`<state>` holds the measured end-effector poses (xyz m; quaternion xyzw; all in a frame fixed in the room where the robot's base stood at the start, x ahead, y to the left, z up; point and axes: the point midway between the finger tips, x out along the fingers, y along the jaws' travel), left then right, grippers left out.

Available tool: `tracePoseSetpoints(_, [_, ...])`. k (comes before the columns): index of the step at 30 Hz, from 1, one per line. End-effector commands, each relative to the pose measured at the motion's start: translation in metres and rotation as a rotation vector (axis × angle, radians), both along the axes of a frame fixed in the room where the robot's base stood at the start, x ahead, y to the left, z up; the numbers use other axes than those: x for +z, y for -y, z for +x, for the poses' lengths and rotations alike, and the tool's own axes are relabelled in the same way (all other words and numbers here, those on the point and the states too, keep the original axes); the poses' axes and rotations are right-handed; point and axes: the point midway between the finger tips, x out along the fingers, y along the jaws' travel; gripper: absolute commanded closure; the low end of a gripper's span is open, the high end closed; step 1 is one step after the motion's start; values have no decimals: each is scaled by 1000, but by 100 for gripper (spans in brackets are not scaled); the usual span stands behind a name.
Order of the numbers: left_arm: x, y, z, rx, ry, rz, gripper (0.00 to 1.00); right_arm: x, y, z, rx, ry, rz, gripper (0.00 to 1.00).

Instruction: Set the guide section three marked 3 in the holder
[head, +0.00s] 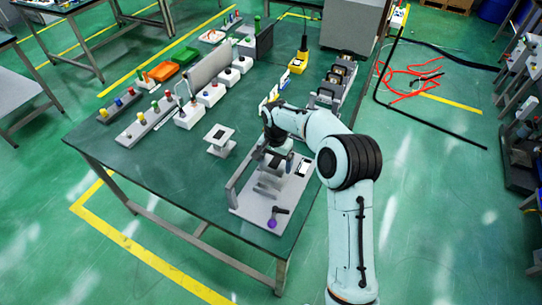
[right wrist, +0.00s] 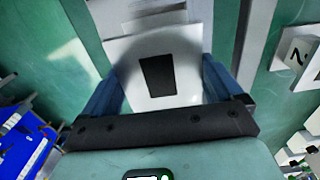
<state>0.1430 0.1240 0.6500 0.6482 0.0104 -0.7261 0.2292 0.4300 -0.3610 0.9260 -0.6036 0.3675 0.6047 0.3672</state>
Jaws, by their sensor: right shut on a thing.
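My right gripper (head: 272,160) is over the grey holder (head: 252,206), which has an upright wall at its left and a purple-knobbed lever (head: 272,222) at its front. In the right wrist view its blue fingers (right wrist: 160,88) are shut on the two sides of a white section (right wrist: 182,92) with a dark slot. No number shows on this section, so I cannot tell its mark. Whether it touches the holder is hidden by the gripper. My left gripper is not in view.
A white stand with a dark window (head: 221,139) is left of the holder on the green table (head: 165,165). Boxes with knobs (head: 188,115) line the table's left side. A yellow block (head: 298,65) and a large grey box (head: 352,27) are farther back. The front left is clear.

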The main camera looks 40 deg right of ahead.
Motion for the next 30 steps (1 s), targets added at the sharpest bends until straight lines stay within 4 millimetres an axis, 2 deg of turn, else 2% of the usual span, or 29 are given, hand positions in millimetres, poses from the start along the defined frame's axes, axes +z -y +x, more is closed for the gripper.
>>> tracePoseSetpoints(19, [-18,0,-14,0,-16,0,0,-35,0,0,1,2,0,83])
tracePoseSetpoints(30, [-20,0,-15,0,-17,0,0,-40,0,1,1,4,0,83])
